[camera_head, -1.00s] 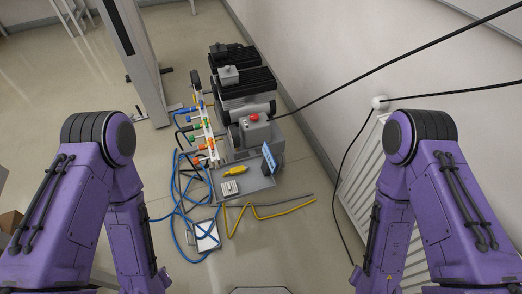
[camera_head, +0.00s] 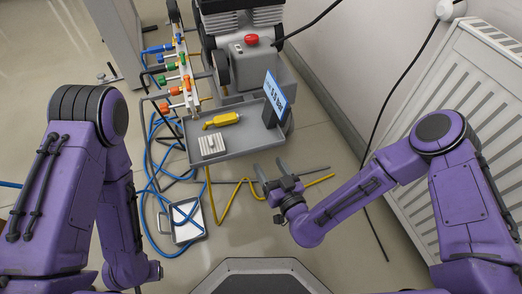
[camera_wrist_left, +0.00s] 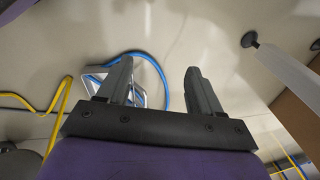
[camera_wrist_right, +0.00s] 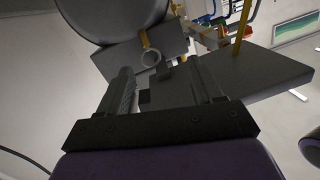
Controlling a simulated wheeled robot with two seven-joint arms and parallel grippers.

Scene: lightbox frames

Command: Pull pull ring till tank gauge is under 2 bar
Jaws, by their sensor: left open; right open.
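The pull ring (camera_wrist_right: 150,58) is a small pale ring below a yellowish tab, by the dark round tank (camera_wrist_right: 90,15) in the right wrist view. My right gripper (camera_wrist_right: 158,78) is open and empty, with the ring showing between and beyond its fingertips, apart from them. In the head view my right gripper (camera_head: 272,172) is just in front of the grey tray. The gauge display (camera_head: 275,96) is a blue and white panel at the tray's right; its number is too small to read surely. My left gripper (camera_wrist_left: 158,75) is open and empty above the floor.
The grey tray (camera_head: 250,145) holds a yellow tool (camera_head: 222,120) and a small ribbed block (camera_head: 212,145). A compressor with a red button (camera_head: 251,39) stands behind. Blue hose (camera_head: 152,190) lies left. A white radiator (camera_head: 455,90) stands at the right wall.

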